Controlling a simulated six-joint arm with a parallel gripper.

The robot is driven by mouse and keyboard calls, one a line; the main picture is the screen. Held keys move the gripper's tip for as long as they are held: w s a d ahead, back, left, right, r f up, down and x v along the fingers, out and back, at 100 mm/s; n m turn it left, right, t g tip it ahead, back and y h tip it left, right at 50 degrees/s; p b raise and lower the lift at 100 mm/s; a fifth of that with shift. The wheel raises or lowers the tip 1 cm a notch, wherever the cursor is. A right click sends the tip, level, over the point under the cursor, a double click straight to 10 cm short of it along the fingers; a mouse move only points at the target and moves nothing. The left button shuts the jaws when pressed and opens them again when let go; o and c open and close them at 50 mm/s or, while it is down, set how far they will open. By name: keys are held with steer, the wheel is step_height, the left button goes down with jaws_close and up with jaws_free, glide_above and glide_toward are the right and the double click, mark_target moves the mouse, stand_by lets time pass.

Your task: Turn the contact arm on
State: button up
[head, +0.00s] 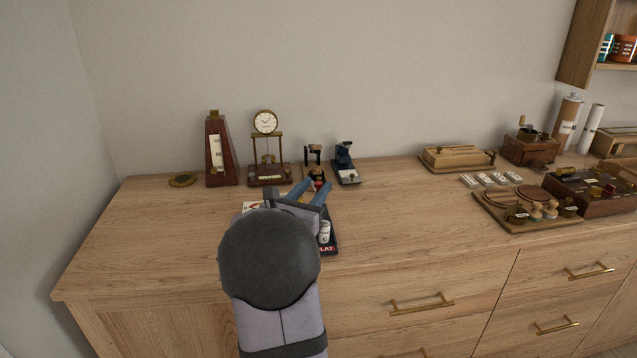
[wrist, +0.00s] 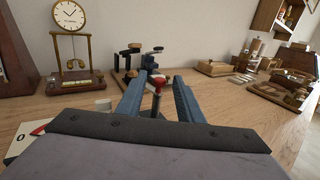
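A dark upright lever with a red knob (wrist: 159,82) stands between the fingers of my gripper (wrist: 160,88) in the wrist view. It may be the contact arm; its base is hidden behind the gripper body. The fingers are apart, with visible gaps on both sides of the lever. In the head view my gripper (head: 316,186) reaches over a dark board (head: 333,243) with a red label, and a small bit of red (head: 318,185) shows near the fingertips. My arm hides much of the board.
Behind stand a brass-and-black device (head: 313,156), a dark blue device (head: 345,165), a clock on a stand (head: 265,123) and a metronome (head: 219,155). A white cylinder (head: 324,232) is on the board. The counter (head: 410,205) to the right is clear up to wooden boxes and trays.

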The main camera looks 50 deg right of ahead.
steer(key=shift+x, duration=1.4)
jaws_close()
steer(key=shift+f+t+b, duration=0.2)
steer(key=shift+t+b, duration=0.3)
steer(key=shift+b, duration=0.45)
steer(key=shift+r+n+t+y+b, duration=0.1)
steer(key=shift+n+t+y+b, duration=0.2)
steer(key=shift+n+t+b, duration=0.5)
steer(key=shift+r, duration=0.1)
